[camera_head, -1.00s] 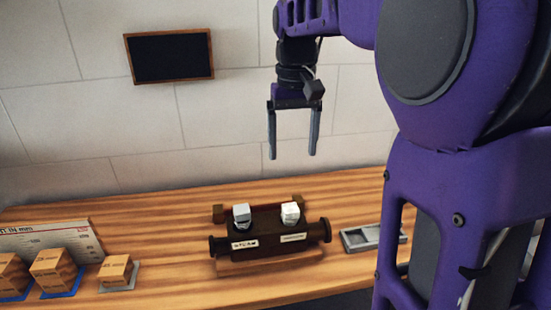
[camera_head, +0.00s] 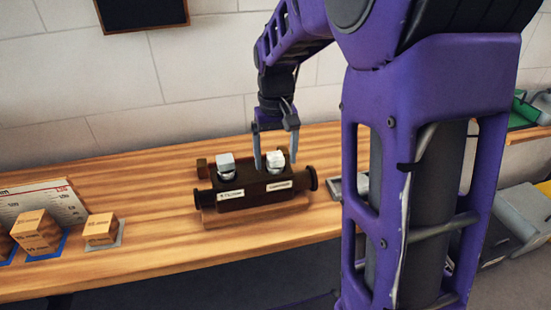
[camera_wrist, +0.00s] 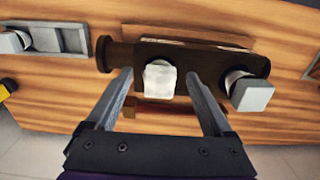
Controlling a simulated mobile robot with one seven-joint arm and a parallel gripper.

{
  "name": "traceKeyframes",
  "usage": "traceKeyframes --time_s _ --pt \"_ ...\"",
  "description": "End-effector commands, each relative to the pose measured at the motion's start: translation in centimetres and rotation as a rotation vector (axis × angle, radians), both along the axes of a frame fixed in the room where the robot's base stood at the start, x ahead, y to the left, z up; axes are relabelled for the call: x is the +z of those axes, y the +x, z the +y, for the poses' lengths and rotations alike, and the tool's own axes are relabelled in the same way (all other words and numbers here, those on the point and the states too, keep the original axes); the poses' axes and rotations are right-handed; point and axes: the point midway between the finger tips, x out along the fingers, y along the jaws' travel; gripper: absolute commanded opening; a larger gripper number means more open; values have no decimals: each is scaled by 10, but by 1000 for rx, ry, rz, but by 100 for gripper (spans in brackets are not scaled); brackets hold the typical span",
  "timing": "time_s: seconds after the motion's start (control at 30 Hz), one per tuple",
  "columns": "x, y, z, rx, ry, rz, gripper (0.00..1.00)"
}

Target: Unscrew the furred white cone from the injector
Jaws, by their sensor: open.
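The dark injector (camera_head: 240,192) lies on the wooden bench and bears two block-topped cones. The white cone (camera_head: 275,157), with a rough, chalky surface, is on its right in the head view. The greyer cone (camera_head: 226,163) is on its left. My gripper (camera_head: 274,166) is open, pointing down, with its fingers on either side of the white cone. In the wrist view the white cone (camera_wrist: 160,78) sits between the open fingers (camera_wrist: 159,75) with a gap visible on both sides. The grey cone (camera_wrist: 252,94) is outside the right finger there.
A grey tray (camera_head: 335,190) is right of the injector, partly hidden by my arm; it shows in the wrist view (camera_wrist: 62,40) too. Wooden blocks (camera_head: 38,230) and a scale board (camera_head: 62,205) stand at the left. Bare bench (camera_head: 150,240) lies between them and the injector.

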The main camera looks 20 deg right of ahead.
Motion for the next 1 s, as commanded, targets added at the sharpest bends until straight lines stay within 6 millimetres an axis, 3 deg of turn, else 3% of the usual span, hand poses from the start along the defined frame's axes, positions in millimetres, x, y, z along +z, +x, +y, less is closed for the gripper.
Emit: traceKeyframes --time_s 0.37,0.83,1.0 --pt "-6 0 0 0 0 1 86" --pt "-6 0 0 0 0 0 3" --pt "-6 0 0 0 0 0 0"
